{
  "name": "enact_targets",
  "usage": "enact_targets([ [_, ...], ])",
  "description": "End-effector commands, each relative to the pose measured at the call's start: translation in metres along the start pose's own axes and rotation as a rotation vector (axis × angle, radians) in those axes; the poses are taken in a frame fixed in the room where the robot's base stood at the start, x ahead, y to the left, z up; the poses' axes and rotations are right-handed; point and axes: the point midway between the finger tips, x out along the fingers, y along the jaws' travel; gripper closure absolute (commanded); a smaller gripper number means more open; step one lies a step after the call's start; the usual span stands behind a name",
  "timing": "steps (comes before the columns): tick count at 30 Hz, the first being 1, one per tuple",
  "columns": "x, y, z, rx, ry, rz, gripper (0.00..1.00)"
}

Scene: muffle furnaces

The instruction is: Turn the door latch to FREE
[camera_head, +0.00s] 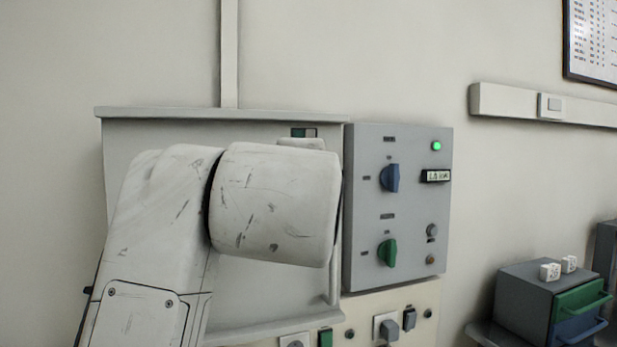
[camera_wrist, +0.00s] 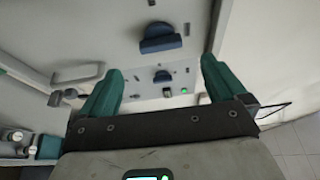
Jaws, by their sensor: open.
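In the wrist view, a dark blue turn handle (camera_wrist: 160,40) sits on a pale grey face, beyond and a little above the gap between my fingertips. It appears to be the door latch; its markings are too small to read. My gripper (camera_wrist: 163,68) is open, with two green fingers wide apart and nothing between them. The fingers appear clear of the handle. In the head view, my arm covers much of the grey furnace front (camera_head: 270,300), and the latch and my gripper are hidden behind it.
A control box (camera_head: 410,215) beside the furnace carries a blue knob (camera_head: 390,178), a green knob (camera_head: 387,252) and a lit green lamp (camera_head: 436,146). Sockets line the panel below. A drawer unit (camera_head: 530,300) with white cubes stands at right. A grey loop handle (camera_wrist: 77,75) shows at left in the wrist view.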

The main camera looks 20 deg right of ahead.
Motion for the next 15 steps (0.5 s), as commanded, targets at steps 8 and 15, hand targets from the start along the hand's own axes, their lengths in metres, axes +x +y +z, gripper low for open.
enact_targets([
  [8,-0.024,0.000,0.001,-0.001,0.000,0.000,0.02],
  [15,-0.024,0.000,0.000,-0.001,0.000,0.001,0.02],
])
